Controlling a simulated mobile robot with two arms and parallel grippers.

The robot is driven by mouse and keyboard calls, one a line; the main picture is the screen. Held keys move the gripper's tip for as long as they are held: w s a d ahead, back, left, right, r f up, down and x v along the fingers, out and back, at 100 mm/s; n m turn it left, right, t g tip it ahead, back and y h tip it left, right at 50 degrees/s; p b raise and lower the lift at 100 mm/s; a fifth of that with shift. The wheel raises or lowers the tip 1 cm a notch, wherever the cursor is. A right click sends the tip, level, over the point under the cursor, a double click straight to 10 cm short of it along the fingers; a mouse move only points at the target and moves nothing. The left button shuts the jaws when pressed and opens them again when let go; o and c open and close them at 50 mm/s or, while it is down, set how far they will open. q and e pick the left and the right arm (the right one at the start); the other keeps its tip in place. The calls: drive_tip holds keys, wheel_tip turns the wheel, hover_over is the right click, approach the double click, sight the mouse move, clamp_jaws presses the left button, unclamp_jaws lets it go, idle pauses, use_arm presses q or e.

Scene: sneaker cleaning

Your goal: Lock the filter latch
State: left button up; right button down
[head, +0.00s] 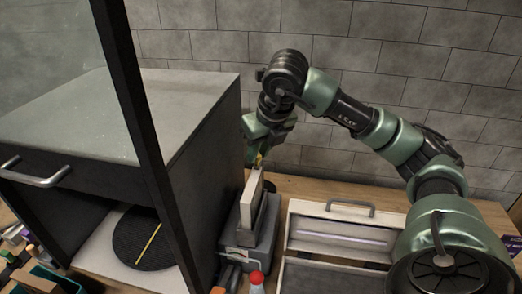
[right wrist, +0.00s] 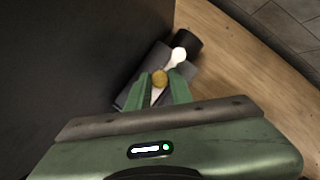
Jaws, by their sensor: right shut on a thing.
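A pale upright panel (head: 251,205), apparently the filter, stands in a grey housing (head: 258,240) beside the dark cabinet. My right gripper (head: 258,160) reaches down at the panel's top end. In the right wrist view its green fingers (right wrist: 158,90) are shut on a small yellow knob (right wrist: 160,77), which looks like the filter latch. The latch also shows as a yellow bit in the head view (head: 259,159). Whether the latch is locked I cannot tell. My left gripper is not in view.
The dark cabinet (head: 205,150) with an open front and a black round plate (head: 140,238) stands close on the left. A pale case with a handle (head: 340,240) lies to the right. A red-capped bottle (head: 257,281) stands in front of the housing. A tiled wall is behind.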

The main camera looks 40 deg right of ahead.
idle(0.4)
drive_tip(key=c, duration=1.3)
unclamp_jaws()
drive_tip(key=b+v, duration=0.1)
drive_tip(key=v, duration=0.6)
drive_tip(key=shift+a+r, duration=0.15)
drive_tip(key=shift+r, duration=0.2)
drive_tip(key=shift+s, duration=0.1)
